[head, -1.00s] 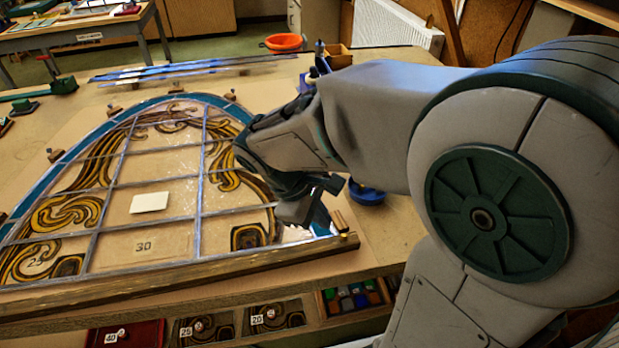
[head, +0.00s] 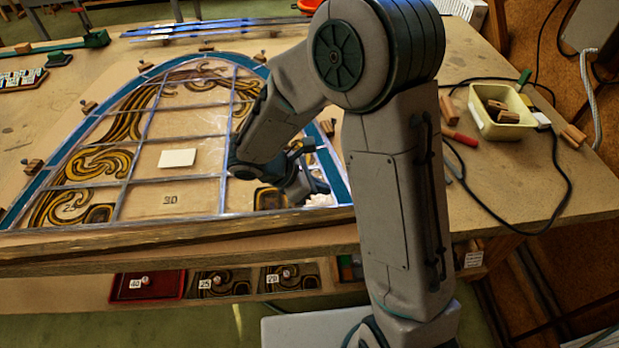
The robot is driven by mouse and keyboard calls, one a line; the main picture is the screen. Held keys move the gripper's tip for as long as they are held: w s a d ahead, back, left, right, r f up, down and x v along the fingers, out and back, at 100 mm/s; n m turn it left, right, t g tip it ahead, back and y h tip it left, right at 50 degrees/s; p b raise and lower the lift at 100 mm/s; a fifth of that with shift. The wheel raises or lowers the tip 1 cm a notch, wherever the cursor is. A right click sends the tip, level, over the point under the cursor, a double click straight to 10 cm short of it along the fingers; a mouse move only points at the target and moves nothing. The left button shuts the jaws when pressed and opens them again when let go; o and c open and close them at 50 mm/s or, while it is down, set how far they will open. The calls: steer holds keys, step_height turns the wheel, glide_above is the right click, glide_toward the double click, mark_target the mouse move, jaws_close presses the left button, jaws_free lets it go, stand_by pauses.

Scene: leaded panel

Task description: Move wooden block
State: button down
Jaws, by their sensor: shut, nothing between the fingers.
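Several small wooden blocks stand around the leaded panel (head: 146,207), such as one at its left edge (head: 33,166), one at its upper left (head: 88,106) and one just right of its blue border (head: 327,127). I cannot tell which block is the task's. My gripper (head: 318,186) is low over the panel's lower right corner, shut and empty. My arm and gripper hide part of that corner, and any block there is not visible.
A yellow tub (head: 482,124) with wooden pieces stands on the bench's right side, near loose blocks (head: 573,136), a red-handled tool (head: 460,137) and a black cable (head: 552,190). A pale card (head: 177,158) lies on the panel. Trays (head: 147,286) sit below the bench.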

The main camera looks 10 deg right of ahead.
mark_target(344, 195)
steer(key=x, duration=0.3)
steer(key=shift+d+f, duration=0.1)
steer(key=shift+d, duration=0.2)
steer(key=shift+w+d+p, duration=0.2)
steer(key=shift+d+p, duration=0.2)
steer(key=shift+d, duration=0.5)
steer(key=shift+w+d+p, duration=0.2)
steer(key=shift+d+p, duration=0.15)
steer(key=shift+d, duration=0.5)
